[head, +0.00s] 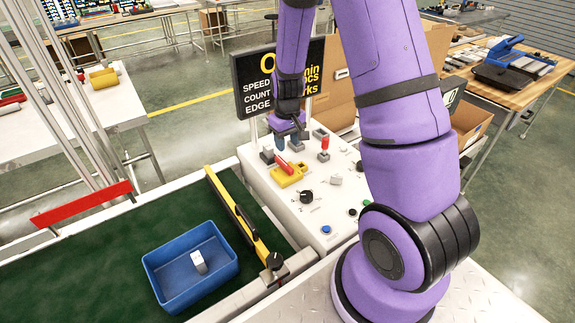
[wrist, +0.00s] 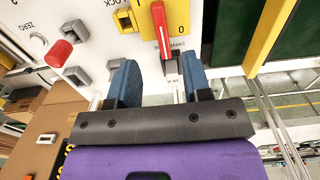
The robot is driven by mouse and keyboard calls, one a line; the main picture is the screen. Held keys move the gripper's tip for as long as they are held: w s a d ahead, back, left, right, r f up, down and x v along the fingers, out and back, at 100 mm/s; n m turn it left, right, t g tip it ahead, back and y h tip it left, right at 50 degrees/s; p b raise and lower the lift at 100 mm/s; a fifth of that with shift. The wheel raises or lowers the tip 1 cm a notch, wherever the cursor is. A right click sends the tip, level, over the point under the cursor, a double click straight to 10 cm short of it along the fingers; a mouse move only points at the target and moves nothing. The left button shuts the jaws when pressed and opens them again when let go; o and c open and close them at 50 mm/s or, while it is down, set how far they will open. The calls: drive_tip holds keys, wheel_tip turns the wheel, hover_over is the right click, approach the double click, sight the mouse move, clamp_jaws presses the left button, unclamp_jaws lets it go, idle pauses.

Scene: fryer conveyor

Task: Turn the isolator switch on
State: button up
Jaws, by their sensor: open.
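The isolator switch is a yellow plate (head: 291,178) with a red handle (head: 282,163) on the white control panel. My gripper (head: 287,141) is above the panel, just beyond the switch in the head view. In the wrist view my gripper (wrist: 159,65) is open, with its blue fingers apart and empty. The handle's near end lies between the fingertip lines, and I cannot tell whether anything touches.
A red-topped lever (head: 324,143), a black knob (head: 306,196) and a blue button (head: 326,229) are on the panel. A grey block (wrist: 171,66) sits near the handle's end. A blue bin (head: 160,270) lies on the green belt (head: 60,276); a sign (head: 251,85) stands behind.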

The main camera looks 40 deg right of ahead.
sight(287, 166)
wheel_tip(287, 166, down, 10)
drive_tip(key=shift+r, duration=0.15)
idle(0.3)
drive_tip(key=shift+c, duration=0.3)
clamp_jaws()
